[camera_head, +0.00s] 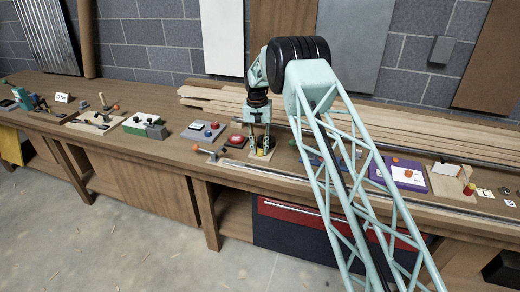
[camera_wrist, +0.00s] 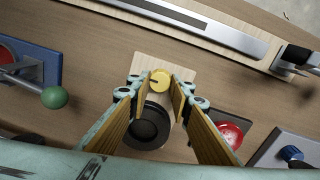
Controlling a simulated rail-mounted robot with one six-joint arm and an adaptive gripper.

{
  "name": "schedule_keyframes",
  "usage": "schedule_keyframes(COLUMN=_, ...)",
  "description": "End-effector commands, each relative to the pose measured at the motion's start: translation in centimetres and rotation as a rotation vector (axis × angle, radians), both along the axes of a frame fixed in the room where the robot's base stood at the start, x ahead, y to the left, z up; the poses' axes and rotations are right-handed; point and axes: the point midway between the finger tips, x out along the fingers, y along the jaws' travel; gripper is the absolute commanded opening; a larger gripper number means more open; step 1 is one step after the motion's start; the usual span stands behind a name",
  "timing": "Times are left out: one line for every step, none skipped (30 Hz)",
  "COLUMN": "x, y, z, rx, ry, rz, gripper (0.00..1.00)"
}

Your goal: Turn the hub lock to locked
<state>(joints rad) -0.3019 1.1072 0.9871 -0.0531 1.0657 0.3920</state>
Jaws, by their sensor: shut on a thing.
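A yellow round knob (camera_wrist: 160,82) with a dark mark, which looks like the hub lock, sits on a pale wooden board (camera_wrist: 180,66) on the bench. It also shows small in the head view (camera_head: 261,153). My gripper (camera_wrist: 157,88) points down with its two fingertips on either side of the knob, shut on it. A black round part (camera_wrist: 150,125) lies between the fingers, nearer the wrist. In the head view my gripper (camera_head: 262,150) reaches the bench top and partly hides the board. I cannot read any lock labels.
A red button (camera_wrist: 230,134) and a blue knob (camera_wrist: 291,153) are to the right in the wrist view. A green-ended lever (camera_wrist: 54,97) is to the left. A metal rail (camera_wrist: 190,18) runs along the bench edge. Wooden planks (camera_head: 380,120) lie behind my gripper.

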Motion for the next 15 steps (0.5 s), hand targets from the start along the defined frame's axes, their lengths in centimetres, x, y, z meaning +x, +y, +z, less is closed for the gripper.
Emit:
schedule_keyframes(x=0.04, y=0.03, z=0.07, rx=0.001, ry=-0.001, rz=-0.002, gripper=0.09)
schedule_keyframes(x=0.04, y=0.03, z=0.07, rx=0.001, ry=-0.001, rz=-0.003, gripper=0.09)
schedule_keyframes(x=0.04, y=0.02, z=0.07, rx=0.001, ry=-0.001, rz=-0.003, gripper=0.09)
schedule_keyframes(x=0.04, y=0.02, z=0.07, rx=0.001, ry=-0.001, rz=-0.003, gripper=0.09)
schedule_keyframes(x=0.04, y=0.02, z=0.07, rx=0.001, ry=-0.001, rz=-0.003, gripper=0.09)
schedule_keyframes(x=0.03, y=0.02, z=0.07, rx=0.001, ry=-0.001, rz=-0.003, gripper=0.09)
schedule_keyframes(x=0.04, y=0.02, z=0.07, rx=0.001, ry=-0.001, rz=-0.003, gripper=0.09)
schedule_keyframes(x=0.04, y=0.02, z=0.07, rx=0.001, ry=-0.001, rz=-0.003, gripper=0.09)
schedule_keyframes(x=0.04, y=0.02, z=0.07, rx=0.001, ry=-0.001, rz=-0.002, gripper=0.09)
schedule_keyframes(x=0.03, y=0.02, z=0.07, rx=0.001, ry=-0.001, rz=-0.002, gripper=0.09)
schedule_keyframes(x=0.03, y=0.02, z=0.07, rx=0.001, ry=-0.001, rz=-0.002, gripper=0.22)
schedule_keyframes(x=0.03, y=0.02, z=0.07, rx=0.001, ry=-0.001, rz=-0.002, gripper=0.25)
schedule_keyframes(x=0.03, y=0.02, z=0.06, rx=0.001, ry=-0.001, rz=-0.002, gripper=0.25)
schedule_keyframes(x=0.03, y=0.02, z=0.06, rx=0.001, ry=-0.001, rz=-0.002, gripper=0.25)
schedule_keyframes(x=0.02, y=0.02, z=0.05, rx=0.0, ry=-0.001, rz=-0.002, gripper=0.25)
